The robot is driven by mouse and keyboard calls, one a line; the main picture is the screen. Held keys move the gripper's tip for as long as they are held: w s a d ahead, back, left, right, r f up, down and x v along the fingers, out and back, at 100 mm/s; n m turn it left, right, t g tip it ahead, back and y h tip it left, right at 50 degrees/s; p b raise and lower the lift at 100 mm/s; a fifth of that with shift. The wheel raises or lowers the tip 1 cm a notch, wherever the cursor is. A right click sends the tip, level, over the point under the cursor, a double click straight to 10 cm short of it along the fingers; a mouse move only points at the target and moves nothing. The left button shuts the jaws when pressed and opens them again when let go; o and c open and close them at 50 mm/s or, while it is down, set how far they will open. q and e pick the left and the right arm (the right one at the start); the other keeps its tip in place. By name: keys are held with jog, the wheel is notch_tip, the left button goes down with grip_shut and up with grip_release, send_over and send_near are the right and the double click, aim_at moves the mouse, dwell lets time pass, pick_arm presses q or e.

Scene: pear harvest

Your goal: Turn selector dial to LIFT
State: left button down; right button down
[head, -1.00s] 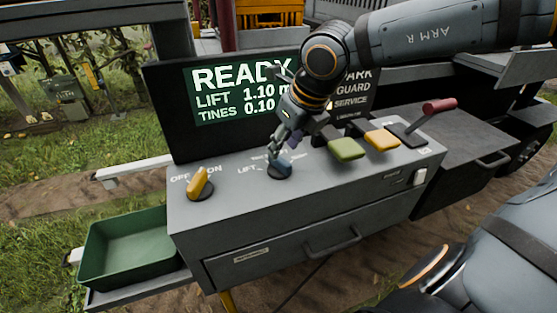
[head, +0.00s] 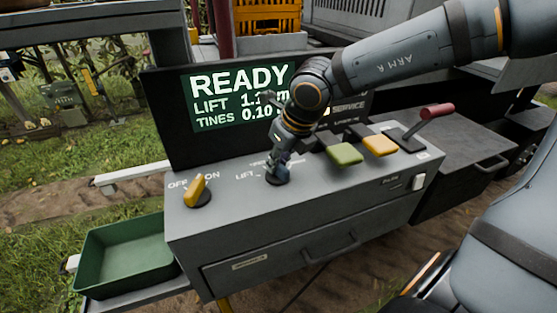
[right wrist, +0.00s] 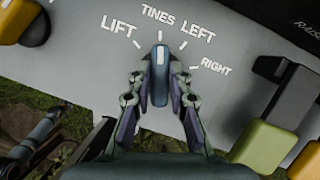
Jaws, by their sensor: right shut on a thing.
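The selector dial (right wrist: 160,88) is a blue knob with a white pointer line, on the grey console (head: 330,225). In the right wrist view its pointer faces straight up to the TINES mark. The LIFT mark (right wrist: 120,29) is to the left of it; LEFT and RIGHT are to its right. My right gripper (right wrist: 161,80) is shut on the dial, one finger on each side. In the head view my right gripper (head: 277,172) comes down on the dial from above and mostly hides it. My left gripper is not in view.
A yellow OFF/ON knob (head: 196,190) stands left of the dial. Green (head: 345,154) and yellow (head: 380,145) levers and a red-handled lever (head: 437,110) stand to the right. The display (head: 225,95) behind reads READY. A green tray (head: 125,255) sits at lower left.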

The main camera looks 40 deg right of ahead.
jog(key=shift+n, duration=0.4)
jog(key=shift+n+y, duration=0.4)
jog(key=shift+n, duration=0.2)
jog(key=shift+r+n, duration=0.1)
jog(key=shift+n, duration=0.6)
jog(key=n+y+p, duration=0.1)
jog(key=n+p, duration=0.1)
jog(key=n, duration=0.1)
jog(key=shift+d+r+g, duration=0.1)
jog(key=shift+g, duration=0.3)
jog(key=shift+n+y+p, duration=0.5)
jog(key=shift+n+p, duration=0.4)
jog(key=shift+w, duration=0.1)
jog(key=c, duration=1.2)
grip_release()
